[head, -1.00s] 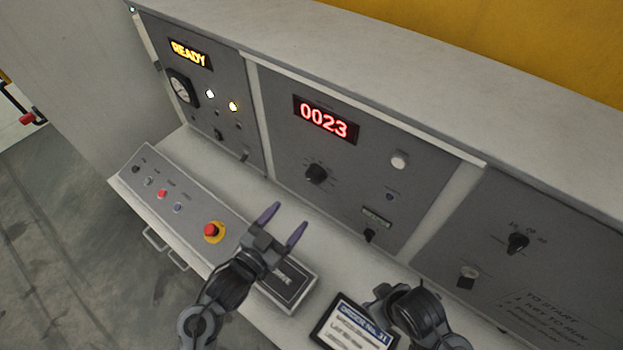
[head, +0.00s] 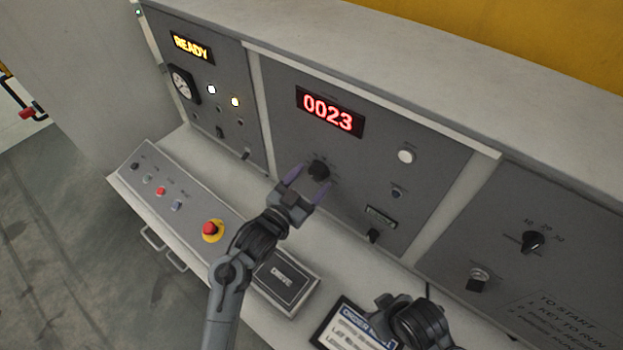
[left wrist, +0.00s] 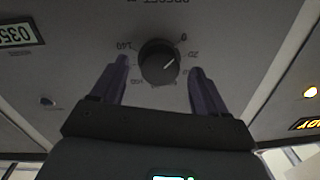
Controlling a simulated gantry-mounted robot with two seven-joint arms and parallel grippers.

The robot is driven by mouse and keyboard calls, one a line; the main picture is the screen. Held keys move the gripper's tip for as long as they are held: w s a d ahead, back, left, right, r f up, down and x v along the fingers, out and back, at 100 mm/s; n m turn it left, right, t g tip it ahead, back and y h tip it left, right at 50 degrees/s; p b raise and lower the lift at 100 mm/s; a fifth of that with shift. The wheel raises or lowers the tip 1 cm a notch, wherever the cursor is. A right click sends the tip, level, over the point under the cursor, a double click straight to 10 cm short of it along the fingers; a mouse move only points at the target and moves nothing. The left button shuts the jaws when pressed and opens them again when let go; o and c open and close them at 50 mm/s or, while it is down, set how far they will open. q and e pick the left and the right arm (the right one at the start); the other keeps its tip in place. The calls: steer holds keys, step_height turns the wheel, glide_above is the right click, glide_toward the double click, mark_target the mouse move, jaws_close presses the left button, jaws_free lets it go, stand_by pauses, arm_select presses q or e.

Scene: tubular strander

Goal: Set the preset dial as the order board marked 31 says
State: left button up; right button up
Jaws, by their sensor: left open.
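The preset dial (head: 318,170) is a black knob on the grey middle panel, below a red display (head: 332,111) reading 0023. My left gripper (head: 308,181) is open with its two purple fingers reaching toward the dial. In the left wrist view the dial (left wrist: 158,60) appears between the fingers, with a visible gap on each side; its white pointer line points toward the marks 0 and 20. Contact cannot be made out. The order board (head: 350,328) lies at the bottom, partly covered by my right gripper (head: 412,318), whose fingers are hidden. The board's small text is unreadable.
A sloped button box (head: 187,200) with a red emergency stop (head: 211,229) is at left. A dark labelled box (head: 287,284) lies on the ledge. A white button (head: 405,156), a small counter (head: 381,217) and another black knob (head: 532,242) are to the right.

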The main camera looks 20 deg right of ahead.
arm_select(q)
steer(key=shift+w+d, duration=0.3)
steer(key=shift+d, duration=0.2)
arm_select(e)
steer(key=shift+d+f, duration=0.1)
arm_select(q)
steer(key=shift+c, duration=0.4)
steer(key=c, duration=1)
steer(key=shift+m, duration=0.3)
arm_select(e)
steer(key=shift+f, duration=0.1)
arm_select(q)
steer(key=m+b, duration=0.1)
steer(key=m, duration=0.2)
steer(key=shift+a+f, duration=0.1)
steer(key=shift+f, duration=0.05)
arm_select(e)
steer(key=shift+f, duration=0.5)
arm_select(q)
steer(key=shift+m+b, duration=0.65)
steer(key=shift+m, duration=1.15)
arm_select(e)
steer(key=shift+f, duration=0.55)
